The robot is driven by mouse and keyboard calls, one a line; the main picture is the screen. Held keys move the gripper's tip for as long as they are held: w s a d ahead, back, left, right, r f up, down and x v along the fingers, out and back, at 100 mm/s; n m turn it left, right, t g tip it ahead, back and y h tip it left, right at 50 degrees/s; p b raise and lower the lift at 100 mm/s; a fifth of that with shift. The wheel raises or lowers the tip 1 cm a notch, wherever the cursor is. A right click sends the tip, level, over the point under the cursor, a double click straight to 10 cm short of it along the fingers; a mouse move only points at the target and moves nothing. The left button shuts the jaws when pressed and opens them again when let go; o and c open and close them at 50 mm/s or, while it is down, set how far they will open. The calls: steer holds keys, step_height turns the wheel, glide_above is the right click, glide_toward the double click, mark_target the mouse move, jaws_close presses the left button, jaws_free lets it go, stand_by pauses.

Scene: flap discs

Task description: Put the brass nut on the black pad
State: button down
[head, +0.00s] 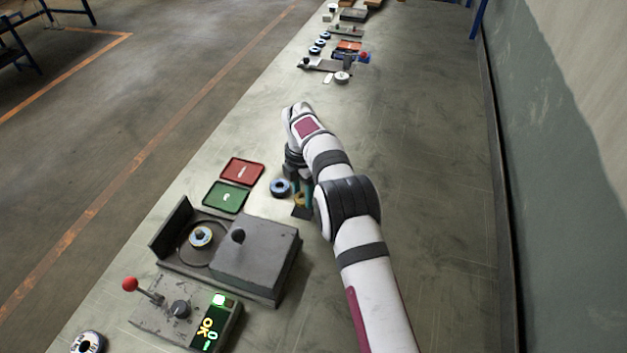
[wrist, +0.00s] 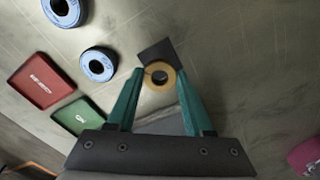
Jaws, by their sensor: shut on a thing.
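The brass nut (wrist: 160,76) is a yellow ring between the green fingertips of my gripper (wrist: 160,84) in the wrist view. The gripper is shut on it. In the head view the nut (head: 299,199) shows only in part beside my gripper, and my arm hides much of that area. The black pad (wrist: 158,50) is a small dark square just beyond the nut in the wrist view, and the nut overlaps its near edge. A corner of the pad (head: 301,213) shows in the head view. I cannot tell whether the nut touches the pad.
Blue-rimmed discs (wrist: 98,64) (wrist: 63,10) lie left of the gripper. A red tray (head: 242,171) and a green tray (head: 226,197) are beside them. A grey fixture (head: 257,255) and a lit control box (head: 186,312) stand nearer. The bench right of my arm is clear.

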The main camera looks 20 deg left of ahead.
mark_target(304, 210)
steer(key=shift+f, duration=1.25)
steer(key=shift+f, duration=0.4)
steer(key=shift+f, duration=0.3)
steer(key=shift+c, duration=1.1)
jaws_free()
step_height(304, 210, up, 7)
